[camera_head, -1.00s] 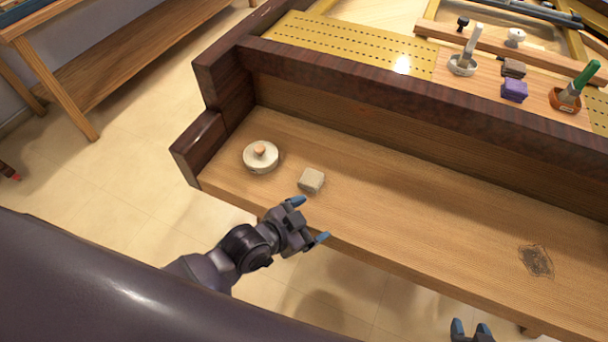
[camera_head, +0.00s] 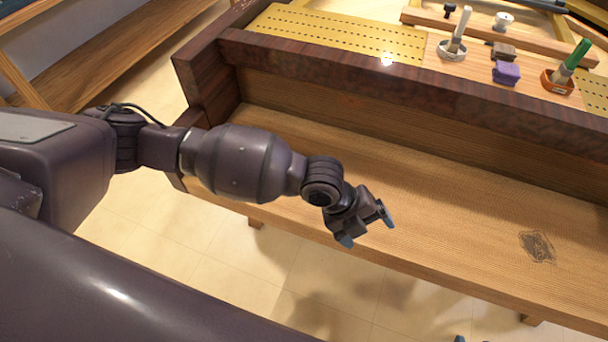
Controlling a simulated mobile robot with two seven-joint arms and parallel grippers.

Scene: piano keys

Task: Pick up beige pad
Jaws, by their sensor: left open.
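The beige pad is not visible now; my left arm covers the part of the wooden shelf (camera_head: 450,225) where it lay. My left gripper (camera_head: 367,229) is over the front edge of the shelf, right of that spot. Its blue-tipped fingers are spread apart with nothing between them. Only tiny tips of my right gripper (camera_head: 460,339) show at the bottom edge, too little to tell its state.
A raised dark wooden rail (camera_head: 400,90) runs behind the shelf. Above it stand a purple block (camera_head: 506,72), a white cup with a brush (camera_head: 453,48) and an orange cup with a green-handled tool (camera_head: 557,82). The shelf's right part is clear, with a dark mark (camera_head: 537,246).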

